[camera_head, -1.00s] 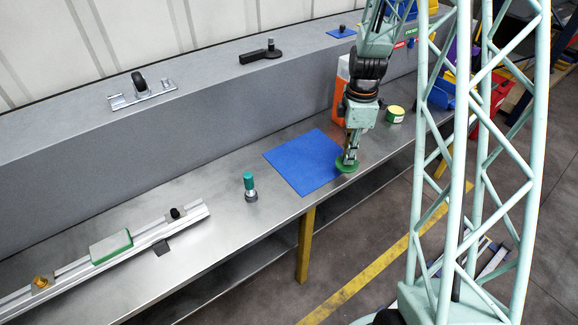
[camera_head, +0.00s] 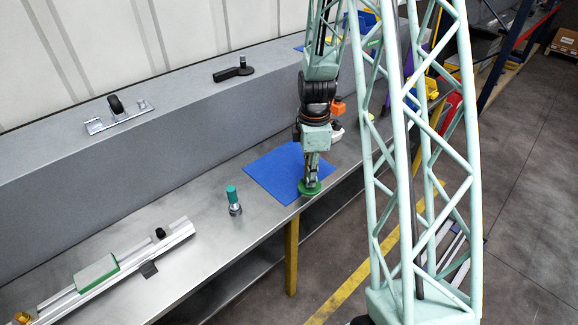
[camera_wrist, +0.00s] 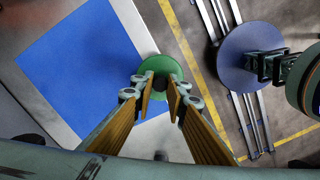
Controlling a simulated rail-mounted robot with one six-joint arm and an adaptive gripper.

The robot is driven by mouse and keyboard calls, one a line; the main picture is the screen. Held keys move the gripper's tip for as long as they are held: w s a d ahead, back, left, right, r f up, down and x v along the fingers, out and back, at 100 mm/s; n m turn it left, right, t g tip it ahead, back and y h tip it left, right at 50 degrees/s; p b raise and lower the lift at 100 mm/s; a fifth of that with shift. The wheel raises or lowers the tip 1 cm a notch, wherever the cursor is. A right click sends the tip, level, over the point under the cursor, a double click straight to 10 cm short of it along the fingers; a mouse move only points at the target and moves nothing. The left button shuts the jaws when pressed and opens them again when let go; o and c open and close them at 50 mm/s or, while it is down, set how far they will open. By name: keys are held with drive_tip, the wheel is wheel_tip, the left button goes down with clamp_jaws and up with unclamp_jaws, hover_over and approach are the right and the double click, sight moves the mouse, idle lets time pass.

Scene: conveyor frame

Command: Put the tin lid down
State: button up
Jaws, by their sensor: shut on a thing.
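The tin lid (camera_head: 310,189) is a round green disc. My gripper (camera_head: 311,180) is shut on it and points down. In the head view the lid overlaps the front right edge of a blue mat (camera_head: 275,172) on the steel bench. In the wrist view the lid (camera_wrist: 170,68) shows just beyond my fingertips (camera_wrist: 160,88), with a dark knob at its middle. There it overlaps the mat's edge (camera_wrist: 85,70) and the bench's border. I cannot tell how high it is above the bench.
A green-capped cylinder (camera_head: 233,200) stands left of the mat. A rail (camera_head: 130,262) with a green and white block lies further left. A raised grey ledge (camera_head: 150,150) runs behind, bearing a black handle (camera_head: 234,72). Bare bench (camera_head: 190,215) shows between rail and mat.

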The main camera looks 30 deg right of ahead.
drive_tip(key=w, duration=0.5)
drive_tip(key=w+f, duration=0.1)
drive_tip(key=w, duration=0.9)
drive_tip(key=shift+d+f, duration=0.2)
drive_tip(key=shift+d, duration=0.2)
drive_tip(key=shift+w, duration=0.35)
drive_tip(key=shift+f, duration=1.8)
drive_tip(key=shift+f, duration=0.2)
drive_tip(key=o, duration=0.7)
drive_tip(key=shift+o, duration=0.2)
drive_tip(key=shift+r, duration=0.25)
wheel_tip(320, 180, up, 12)
drive_tip(key=shift+p, duration=0.4)
